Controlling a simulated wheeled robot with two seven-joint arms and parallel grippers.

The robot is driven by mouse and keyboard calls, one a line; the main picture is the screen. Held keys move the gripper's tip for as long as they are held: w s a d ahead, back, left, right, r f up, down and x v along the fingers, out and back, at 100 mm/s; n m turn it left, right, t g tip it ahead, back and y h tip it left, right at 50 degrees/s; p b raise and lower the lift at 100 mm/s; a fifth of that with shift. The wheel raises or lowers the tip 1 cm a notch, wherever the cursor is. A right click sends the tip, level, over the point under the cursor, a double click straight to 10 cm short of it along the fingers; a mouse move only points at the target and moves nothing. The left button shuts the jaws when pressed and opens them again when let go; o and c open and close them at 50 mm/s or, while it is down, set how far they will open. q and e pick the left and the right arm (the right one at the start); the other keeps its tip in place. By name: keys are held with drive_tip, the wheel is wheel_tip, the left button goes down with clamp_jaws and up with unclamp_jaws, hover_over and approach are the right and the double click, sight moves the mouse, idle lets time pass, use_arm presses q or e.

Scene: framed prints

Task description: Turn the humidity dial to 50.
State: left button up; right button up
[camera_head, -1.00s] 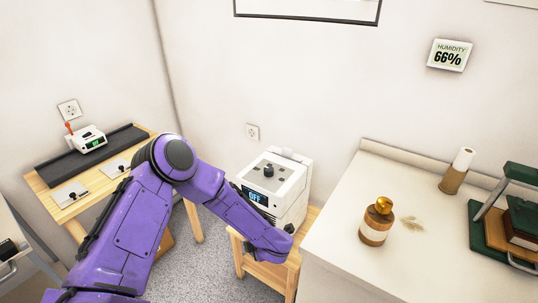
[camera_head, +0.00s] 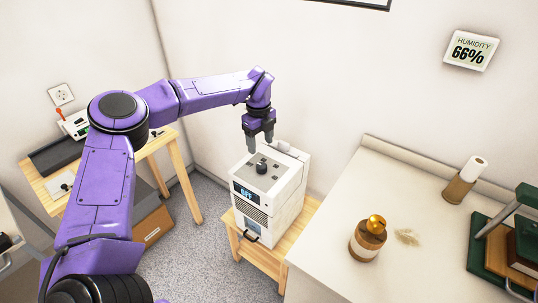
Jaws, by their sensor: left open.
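The white humidity unit (camera_head: 270,197) stands on a small wooden stand (camera_head: 264,251). Its black dial (camera_head: 262,167) sits on the grey top panel. The display (camera_head: 248,194) on its front reads OFF. My left gripper (camera_head: 260,147) points down just above the dial, with its fingers open and apart from each other. I cannot tell whether the fingertips reach the dial's sides. My right gripper is not in view.
A counter (camera_head: 335,230) at right holds a brown bottle (camera_head: 368,240), a paper roll (camera_head: 465,180) and a green press with books (camera_head: 510,240). A wooden table (camera_head: 178,165) with a white device (camera_head: 76,125) stands at left. Walls are close behind the unit.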

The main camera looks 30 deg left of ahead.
sight(262, 165)
use_arm(q)
drive_tip(key=f+p, duration=0.1)
drive_tip(key=f, duration=0.3)
drive_tip(key=f+p, duration=0.1)
drive_tip(key=f, duration=0.4)
drive_tip(key=shift+w+d+f, duration=0.1)
drive_tip(key=shift+w+f, duration=0.1)
drive_tip(key=shift+s+f, duration=0.1)
drive_tip(key=shift+f, duration=0.15)
drive_tip(key=shift+c, duration=0.3)
drive_tip(key=c, duration=1)
